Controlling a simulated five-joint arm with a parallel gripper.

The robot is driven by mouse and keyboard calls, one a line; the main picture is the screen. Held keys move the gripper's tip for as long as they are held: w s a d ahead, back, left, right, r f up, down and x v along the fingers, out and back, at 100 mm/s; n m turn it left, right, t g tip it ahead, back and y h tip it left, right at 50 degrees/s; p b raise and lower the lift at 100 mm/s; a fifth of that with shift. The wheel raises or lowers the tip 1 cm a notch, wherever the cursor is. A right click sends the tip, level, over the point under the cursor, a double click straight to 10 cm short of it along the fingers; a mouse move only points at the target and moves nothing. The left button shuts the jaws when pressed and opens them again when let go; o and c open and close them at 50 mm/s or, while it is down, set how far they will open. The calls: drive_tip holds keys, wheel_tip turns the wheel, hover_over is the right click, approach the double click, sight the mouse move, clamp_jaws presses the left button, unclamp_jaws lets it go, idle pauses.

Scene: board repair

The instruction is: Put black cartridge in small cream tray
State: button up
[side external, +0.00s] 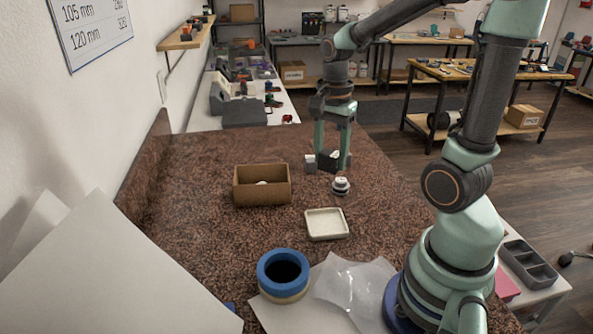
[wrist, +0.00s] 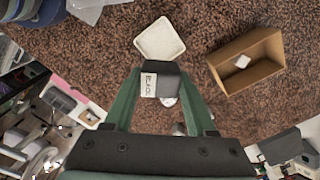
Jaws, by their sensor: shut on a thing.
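The black cartridge (wrist: 165,80) has a white label reading "BLACK" on one end. My gripper (wrist: 154,80) is shut on it, with a green finger on each side. In the side view my gripper (side external: 333,165) points down and the dark cartridge (side external: 328,161) shows between its fingertips; I cannot tell how far it is above the counter. The small cream tray (side external: 327,224) lies empty on the counter, nearer the side camera than the gripper.
A small white-topped round item (side external: 340,187) stands by the gripper, partly hidden under the cartridge in the wrist view. An open cardboard box (side external: 262,187) with a white item inside is to the left. A blue-rimmed roll (side external: 283,273) and clear plastic wrap (side external: 352,287) lie nearer the camera.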

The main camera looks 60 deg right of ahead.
sight(326, 225)
wheel_tip(326, 225, down, 16)
drive_tip(key=shift+f, duration=0.15)
idle(0.4)
drive_tip(key=shift+f, duration=0.15)
drive_tip(key=o, duration=1.3)
drive_tip(key=shift+o, duration=0.2)
